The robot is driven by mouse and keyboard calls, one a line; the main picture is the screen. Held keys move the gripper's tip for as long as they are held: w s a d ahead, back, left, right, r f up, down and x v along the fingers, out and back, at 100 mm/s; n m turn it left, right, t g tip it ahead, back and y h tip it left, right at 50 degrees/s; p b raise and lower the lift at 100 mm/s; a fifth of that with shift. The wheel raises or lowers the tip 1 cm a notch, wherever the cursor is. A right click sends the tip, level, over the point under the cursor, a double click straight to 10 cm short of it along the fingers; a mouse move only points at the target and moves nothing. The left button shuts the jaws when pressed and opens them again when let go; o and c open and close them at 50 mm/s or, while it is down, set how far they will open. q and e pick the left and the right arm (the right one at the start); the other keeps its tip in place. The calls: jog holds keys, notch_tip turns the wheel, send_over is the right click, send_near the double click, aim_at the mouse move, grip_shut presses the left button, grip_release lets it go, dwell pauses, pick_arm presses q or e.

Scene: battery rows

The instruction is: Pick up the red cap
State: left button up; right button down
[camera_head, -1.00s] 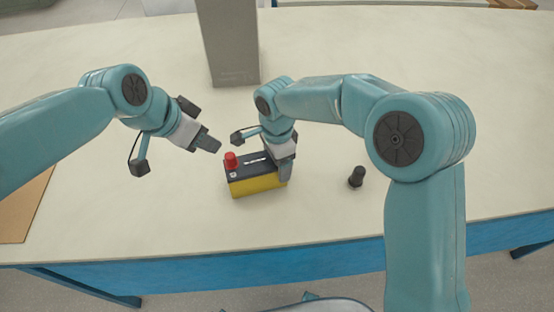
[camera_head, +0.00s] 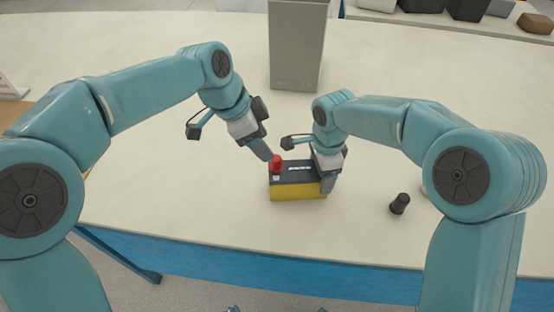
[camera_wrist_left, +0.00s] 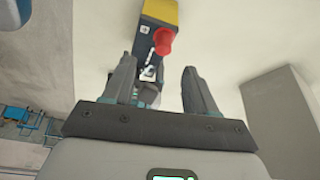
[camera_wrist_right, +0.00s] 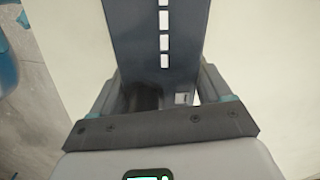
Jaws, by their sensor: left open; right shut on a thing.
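The red cap (camera_head: 276,163) sits on the left end of the battery (camera_head: 297,191), which has a yellow lower body and a dark top. The cap also shows in the left wrist view (camera_wrist_left: 164,41), beyond the fingertips and between their lines. My left gripper (camera_head: 268,156) is open and empty, with its fingers close to the cap. My right gripper (camera_head: 328,180) is shut on the right end of the battery. In the right wrist view the battery's dark top (camera_wrist_right: 158,40) runs between the fingers.
A black cap (camera_head: 400,204) stands on the table to the right of the battery. A tall grey box (camera_head: 297,50) stands behind the battery. The pale tabletop (camera_head: 180,190) is clear left of the battery, and its front edge is blue.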

aim_at(276, 162)
pick_arm(q)
jog(key=x, duration=0.8)
jog(key=shift+w+a, duration=0.1)
jog(key=shift+w, duration=0.2)
jog(key=c, duration=1.1)
